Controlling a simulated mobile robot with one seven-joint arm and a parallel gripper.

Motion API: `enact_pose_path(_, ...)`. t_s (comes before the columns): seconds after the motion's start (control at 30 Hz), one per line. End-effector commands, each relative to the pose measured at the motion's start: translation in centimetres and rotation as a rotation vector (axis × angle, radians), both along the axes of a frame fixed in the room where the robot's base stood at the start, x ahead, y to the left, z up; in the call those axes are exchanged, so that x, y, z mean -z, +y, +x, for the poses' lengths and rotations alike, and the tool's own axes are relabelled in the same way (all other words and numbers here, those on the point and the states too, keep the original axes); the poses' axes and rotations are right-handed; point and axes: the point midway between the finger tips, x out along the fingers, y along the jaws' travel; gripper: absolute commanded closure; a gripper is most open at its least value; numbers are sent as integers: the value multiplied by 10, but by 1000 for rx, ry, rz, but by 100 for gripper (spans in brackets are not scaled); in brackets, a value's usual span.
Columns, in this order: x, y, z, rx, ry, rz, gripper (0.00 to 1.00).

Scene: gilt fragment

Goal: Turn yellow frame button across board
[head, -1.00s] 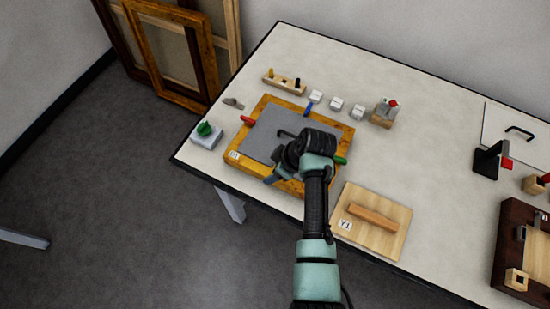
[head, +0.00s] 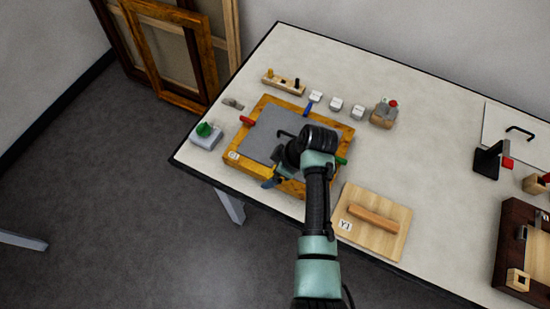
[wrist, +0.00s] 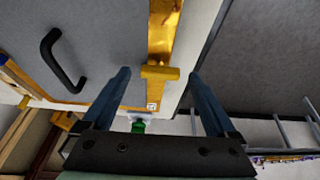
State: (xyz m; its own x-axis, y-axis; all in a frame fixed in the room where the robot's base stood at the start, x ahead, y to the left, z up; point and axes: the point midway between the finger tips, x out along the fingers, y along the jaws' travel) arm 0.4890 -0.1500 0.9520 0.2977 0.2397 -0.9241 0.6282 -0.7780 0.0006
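The gilt frame (head: 262,174) lies on the table with a grey board (head: 262,140) inside it. In the wrist view, the yellow button (wrist: 160,73) sits on the near frame bar (wrist: 164,32), its long side crosswise to the bar. Its left end reaches about the board's edge; I cannot tell whether it overlaps the board. My gripper (wrist: 160,75) is open, with one blue finger on each side of the button and a gap to each. In the head view, my gripper (head: 276,178) is over the near frame side and hides the yellow button.
Red (head: 247,120), blue (head: 308,108) and green (head: 341,160) buttons sit on the other frame sides. A black handle (wrist: 62,58) stands on the board. A wooden panel (head: 393,222) lies right of the frame, and a green-knobbed box (head: 206,137) stands left of it.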

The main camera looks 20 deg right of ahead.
Motion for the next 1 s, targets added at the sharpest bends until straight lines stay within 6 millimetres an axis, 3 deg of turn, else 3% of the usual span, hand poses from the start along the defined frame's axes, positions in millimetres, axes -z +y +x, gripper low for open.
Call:
enact_pose_path(0.37, -13, -4, -3, 2, -3, -1, 7)
enact_pose_path(0.8, -90, -25, -28, 3, -5, -3, 7)
enact_pose_path(1.0, -114, -30, -36, 1, -2, -1, 7)
